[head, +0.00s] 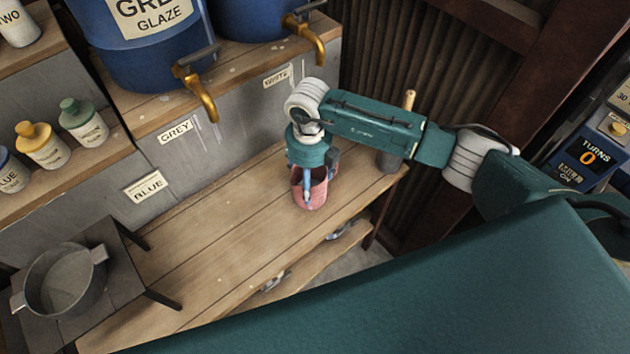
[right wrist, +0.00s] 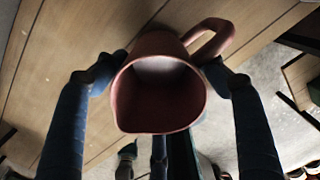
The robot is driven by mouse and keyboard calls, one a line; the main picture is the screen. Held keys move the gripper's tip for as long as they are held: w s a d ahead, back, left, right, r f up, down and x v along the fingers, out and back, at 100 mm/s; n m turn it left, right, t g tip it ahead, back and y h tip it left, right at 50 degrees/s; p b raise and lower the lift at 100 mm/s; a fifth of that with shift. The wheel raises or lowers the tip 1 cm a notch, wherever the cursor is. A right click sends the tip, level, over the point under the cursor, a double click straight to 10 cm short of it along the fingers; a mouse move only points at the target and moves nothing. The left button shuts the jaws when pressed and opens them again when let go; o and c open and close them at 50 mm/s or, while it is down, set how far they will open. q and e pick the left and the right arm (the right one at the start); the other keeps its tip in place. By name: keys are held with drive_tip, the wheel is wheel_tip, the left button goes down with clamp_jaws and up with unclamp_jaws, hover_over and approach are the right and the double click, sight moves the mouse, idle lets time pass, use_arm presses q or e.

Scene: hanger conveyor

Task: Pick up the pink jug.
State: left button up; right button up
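The pink jug (head: 316,193) is on or just above the wooden bench, under my right gripper; I cannot tell whether its base touches the wood. My right gripper (head: 309,187) reaches down over it from above. In the right wrist view the jug (right wrist: 158,112) shows its open mouth, with its spout toward the bottom and its handle toward the upper right. The fingertips of my right gripper (right wrist: 163,70) press against opposite sides of the jug. My left gripper is not in view.
The wooden bench (head: 215,240) is mostly clear. A grey pot (head: 65,280) stands on a dark stand at lower left. A dark grey container (head: 388,161) stands at the bench's right end. Blue glaze barrels with brass taps (head: 200,95) overhang the back. Small bottles (head: 42,146) line the left shelf.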

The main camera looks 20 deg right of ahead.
drive_tip(key=c, duration=0.8)
drive_tip(key=shift+r, duration=0.1)
drive_tip(key=shift+w+r, duration=0.1)
drive_tip(key=shift+r, duration=0.3)
wheel_tip(320, 180, up, 18)
drive_tip(key=b, duration=0.4)
drive_tip(key=s+d+n, duration=0.1)
drive_tip(key=s+n, duration=0.3)
drive_tip(key=n, duration=0.7)
drive_tip(key=s+d+n, duration=0.1)
drive_tip(key=s+n, duration=0.4)
drive_tip(key=n, duration=0.7)
drive_tip(key=s+d+n, duration=0.2)
drive_tip(key=s+n, duration=0.2)
drive_tip(key=n, duration=0.8)
drive_tip(key=shift+s+f, duration=0.2)
drive_tip(key=shift+s, duration=0.2)
